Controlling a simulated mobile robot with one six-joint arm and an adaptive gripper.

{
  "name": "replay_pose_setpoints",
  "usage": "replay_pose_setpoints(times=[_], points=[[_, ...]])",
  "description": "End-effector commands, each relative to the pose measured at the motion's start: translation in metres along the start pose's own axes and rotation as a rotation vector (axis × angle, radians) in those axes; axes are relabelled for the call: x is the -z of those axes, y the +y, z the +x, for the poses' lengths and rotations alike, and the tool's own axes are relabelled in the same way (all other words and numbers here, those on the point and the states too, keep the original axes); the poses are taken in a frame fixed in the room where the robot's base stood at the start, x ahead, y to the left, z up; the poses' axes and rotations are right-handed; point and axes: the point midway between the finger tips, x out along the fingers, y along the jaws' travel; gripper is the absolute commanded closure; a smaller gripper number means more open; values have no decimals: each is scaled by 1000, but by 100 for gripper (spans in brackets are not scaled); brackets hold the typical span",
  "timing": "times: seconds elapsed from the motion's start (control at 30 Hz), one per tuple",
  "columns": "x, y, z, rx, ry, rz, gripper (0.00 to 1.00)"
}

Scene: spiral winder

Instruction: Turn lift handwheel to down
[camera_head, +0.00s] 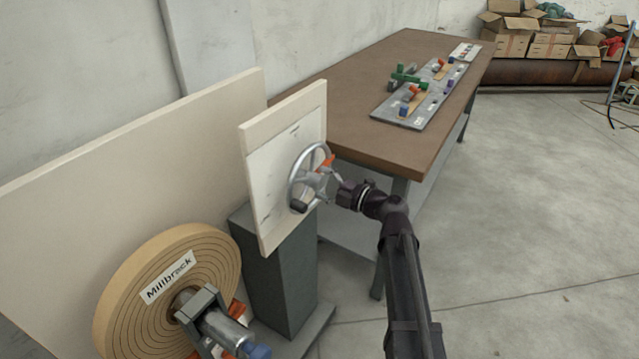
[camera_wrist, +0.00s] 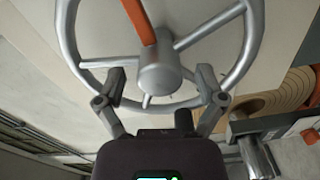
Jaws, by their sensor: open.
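The lift handwheel (camera_head: 315,181) is a silver spoked wheel on the front of an upright cream panel (camera_head: 262,170). One spoke is orange (camera_head: 326,162) and points to the upper right in the head view. A dark knob (camera_head: 298,207) shows at the wheel's lower left. In the wrist view the handwheel hub (camera_wrist: 160,75) is straight ahead, with the orange spoke above it. My gripper (camera_wrist: 163,88) is open in front of the wheel. Its fingers appear either side of the hub and lower spoke; I cannot tell whether they touch. The panel's small markings are unreadable.
A grey pedestal (camera_head: 285,275) carries the panel. A large tan roll (camera_head: 130,290) with a spindle stands at lower left. A brown workbench (camera_head: 380,140) with a fixture board (camera_head: 425,100) is behind. The floor at right (camera_head: 540,220) is clear.

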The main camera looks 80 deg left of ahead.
Motion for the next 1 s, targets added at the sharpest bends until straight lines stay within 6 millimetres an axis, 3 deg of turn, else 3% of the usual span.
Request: replay_pose_setpoints(times=[0.6,0.8,1.0], points=[[1,0,-89,0,-3,0,11],[1,0,-106,0,-1,0,11],[0,0,-110,0,-1,0,11]])
